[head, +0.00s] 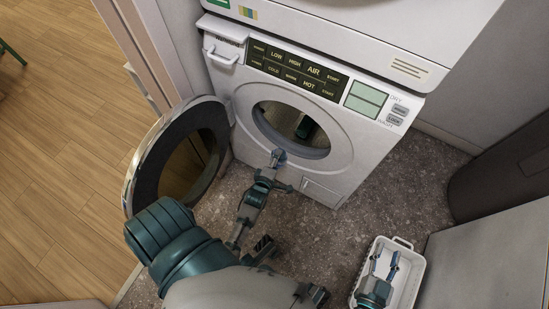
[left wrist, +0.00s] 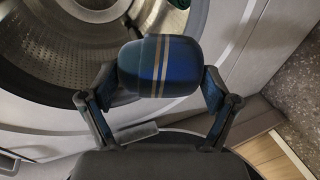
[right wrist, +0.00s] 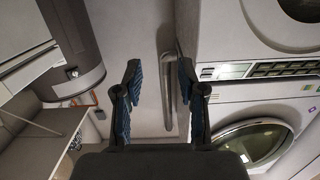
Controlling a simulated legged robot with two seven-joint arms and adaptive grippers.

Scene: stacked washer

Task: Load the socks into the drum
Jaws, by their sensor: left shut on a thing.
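A rolled blue sock with gold stripes (left wrist: 158,66) is held between the fingers of my left gripper (left wrist: 157,84). In the head view the sock (head: 278,155) and my left gripper (head: 272,172) are just in front of the washer's lower rim, outside the drum opening. The drum (head: 290,122) is open, and a dark thing shows inside it.
The round washer door (head: 142,165) stands swung open to the left, beside my left arm. The stacked upper unit (head: 340,35) is above the control panel (head: 298,68). A dark cylinder (head: 495,165) stands at the right. Speckled floor (head: 400,190) lies clear between washer and basket.

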